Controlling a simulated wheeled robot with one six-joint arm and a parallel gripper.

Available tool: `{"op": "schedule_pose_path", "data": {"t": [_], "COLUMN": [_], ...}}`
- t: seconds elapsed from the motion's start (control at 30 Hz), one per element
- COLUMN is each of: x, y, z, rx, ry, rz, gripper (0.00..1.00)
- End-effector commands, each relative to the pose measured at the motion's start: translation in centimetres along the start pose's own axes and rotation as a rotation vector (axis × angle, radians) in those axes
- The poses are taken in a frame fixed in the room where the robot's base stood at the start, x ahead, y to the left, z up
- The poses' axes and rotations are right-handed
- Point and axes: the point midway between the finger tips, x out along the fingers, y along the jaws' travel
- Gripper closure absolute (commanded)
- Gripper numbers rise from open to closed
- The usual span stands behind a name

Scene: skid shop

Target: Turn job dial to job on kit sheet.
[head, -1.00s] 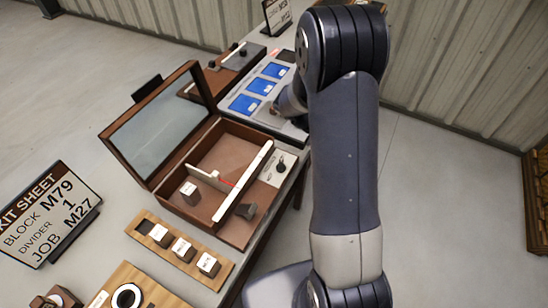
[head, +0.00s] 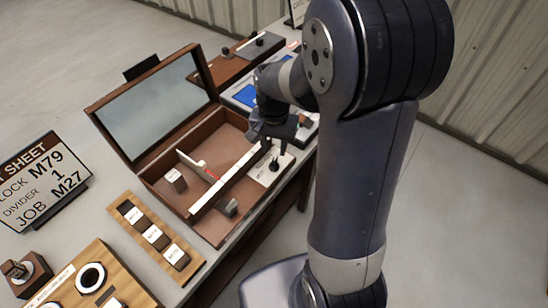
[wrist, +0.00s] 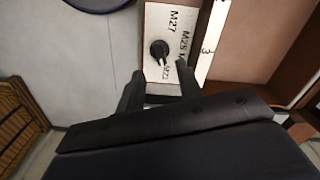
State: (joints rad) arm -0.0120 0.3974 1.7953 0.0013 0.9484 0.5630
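The job dial is a small black knob (wrist: 159,49) on a white plate (wrist: 152,18) with printed labels, M27 and M28 among them. Its pale pointer mark appears to face a lower label, away from M27. In the head view the dial (head: 274,164) sits at the right end of the open brown box. My gripper (wrist: 160,70) is open, its two fingers apart and just short of the knob, one to each side. In the head view my gripper (head: 272,132) hangs over the dial plate. The kit sheet (head: 40,180) reads block M79, divider 1, job M27.
The open box (head: 150,178) holds a labelled block (head: 175,181), a white divider and a dark block (head: 229,207). A wooden rack (head: 122,205) with several labelled blocks stands in front. A blue-screened panel (head: 243,95) lies behind my gripper. The floor to the right is clear.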

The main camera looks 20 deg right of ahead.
Motion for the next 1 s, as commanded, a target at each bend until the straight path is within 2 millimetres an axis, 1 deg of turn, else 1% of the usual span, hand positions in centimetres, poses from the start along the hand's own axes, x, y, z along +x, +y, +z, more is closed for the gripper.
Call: {"op": "schedule_pose_path", "data": {"t": [0.03,0.1,0.2,0.33,0.5,0.73,1.0], "x": [1.2,2.5,4.0,5.2,5.8,5.8,5.8], "y": [0.1,0.1,0.1,0.1,0.1,0.0,0.0], "z": [0.1,0.1,0.0,0.0,0.0,0.0,0.0], "rx": [0.000,-0.001,-0.001,-0.002,-0.002,-0.002,-0.002], "ry": [-0.005,-0.005,-0.003,-0.003,0.000,0.000,0.000], "rz": [0.004,0.004,0.003,0.003,0.001,0.001,0.001], "gripper": [0.65,0.65,0.65,0.65,0.65,0.66,0.88]}}
